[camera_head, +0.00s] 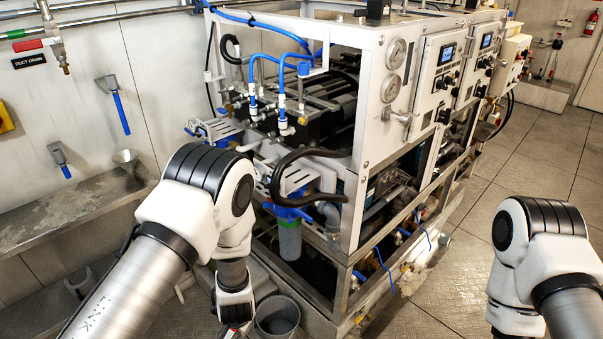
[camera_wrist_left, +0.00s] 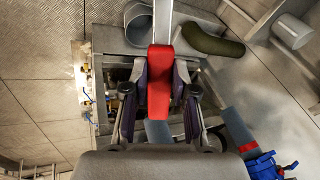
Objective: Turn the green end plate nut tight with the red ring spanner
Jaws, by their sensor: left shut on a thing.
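In the left wrist view my left gripper (camera_wrist_left: 160,75) is shut on the red handle of the ring spanner (camera_wrist_left: 159,95). A grey shank runs from the handle out past the top edge, so the ring end is out of view. In the head view my left gripper (camera_head: 236,312) hangs low in front of the watermaker frame, left of a grey bucket, with a little red at the bottom edge. My right gripper is not in view; only my right arm shows at the right. I cannot make out the green end plate nut in either view.
The watermaker frame (camera_head: 343,205) fills the middle, with a black hose (camera_head: 300,155) and a blue-topped filter housing (camera_head: 289,235) beside my left arm. The grey bucket (camera_head: 278,316) stands near the gripper. A metal shelf (camera_head: 60,215) runs along the left wall. The right floor is mostly clear.

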